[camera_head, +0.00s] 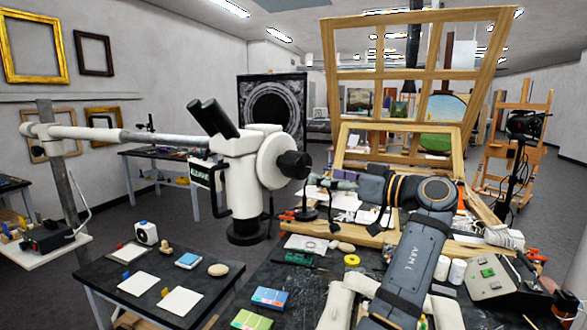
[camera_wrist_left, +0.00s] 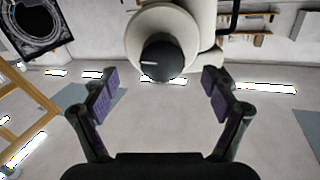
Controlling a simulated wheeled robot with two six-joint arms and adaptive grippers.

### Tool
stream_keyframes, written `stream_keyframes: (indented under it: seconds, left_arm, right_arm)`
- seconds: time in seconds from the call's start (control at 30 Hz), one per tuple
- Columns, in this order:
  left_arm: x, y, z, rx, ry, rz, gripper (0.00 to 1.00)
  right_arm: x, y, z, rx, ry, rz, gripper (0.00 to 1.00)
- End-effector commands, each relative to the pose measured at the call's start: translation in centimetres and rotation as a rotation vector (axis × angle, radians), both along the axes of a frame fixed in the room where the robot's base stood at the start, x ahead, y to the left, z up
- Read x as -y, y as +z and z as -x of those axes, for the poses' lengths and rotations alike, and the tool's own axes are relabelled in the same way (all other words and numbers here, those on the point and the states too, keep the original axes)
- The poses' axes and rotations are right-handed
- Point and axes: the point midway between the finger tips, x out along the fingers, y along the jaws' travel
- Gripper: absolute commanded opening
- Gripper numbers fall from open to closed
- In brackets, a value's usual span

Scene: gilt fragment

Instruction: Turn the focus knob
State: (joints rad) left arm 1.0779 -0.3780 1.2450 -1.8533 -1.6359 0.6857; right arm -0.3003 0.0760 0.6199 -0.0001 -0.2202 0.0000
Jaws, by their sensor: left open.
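The focus knob (camera_head: 293,165) is a black cylinder on the right side of the white microscope head (camera_head: 240,172), which hangs from a long horizontal boom. In the left wrist view the black knob (camera_wrist_left: 162,57) faces the camera, with a short white line on the left of its face. My left gripper (camera_head: 322,181) is just right of the knob, pointing toward it. In the left wrist view its two fingers (camera_wrist_left: 160,82) are spread wide, with nothing between the pads. The knob shows ahead of and above the gap, apart from both fingers. My right gripper is not in view.
A wooden easel frame (camera_head: 400,75) stands behind my left arm. The dark worktable below holds a grey control box (camera_head: 497,277), a yellow tape roll (camera_head: 351,260) and small boxes. A side table with white cards (camera_head: 180,301) stands at left. Open air surrounds the knob's right side.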

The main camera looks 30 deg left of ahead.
Motion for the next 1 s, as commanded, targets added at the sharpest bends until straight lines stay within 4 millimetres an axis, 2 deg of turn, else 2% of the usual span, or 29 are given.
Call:
stream_keyframes:
  seconds: [0.07, 0.23, 0.37, 0.6, 0.7, 0.83, 1.0]
  left_arm:
    - [0.4, 1.0, 0.2, 0.015, 0.008, -0.017, 0.86]
    - [-0.3, 1.2, 0.2, 0.016, 0.011, -0.019, 0.86]
    - [-2.5, 1.5, 0.0, 0.016, 0.013, -0.019, 0.86]
    - [-7.6, 1.5, -0.4, 0.015, 0.013, -0.02, 0.86]
    - [-9.0, 1.4, -0.5, 0.015, 0.012, -0.019, 0.86]
    - [-10.0, 1.2, -0.6, 0.015, 0.01, -0.018, 0.86]
    - [-10.2, 1.0, -0.7, 0.014, 0.008, -0.017, 0.86]
  right_arm:
    - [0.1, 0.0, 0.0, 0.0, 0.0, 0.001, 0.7]
    - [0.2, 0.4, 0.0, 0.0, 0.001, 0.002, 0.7]
    - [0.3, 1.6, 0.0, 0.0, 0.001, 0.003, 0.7]
    - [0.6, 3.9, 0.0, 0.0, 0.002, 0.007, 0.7]
    - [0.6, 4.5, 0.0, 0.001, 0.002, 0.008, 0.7]
    - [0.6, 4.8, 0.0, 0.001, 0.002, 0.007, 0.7]
    - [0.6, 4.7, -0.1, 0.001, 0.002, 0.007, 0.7]
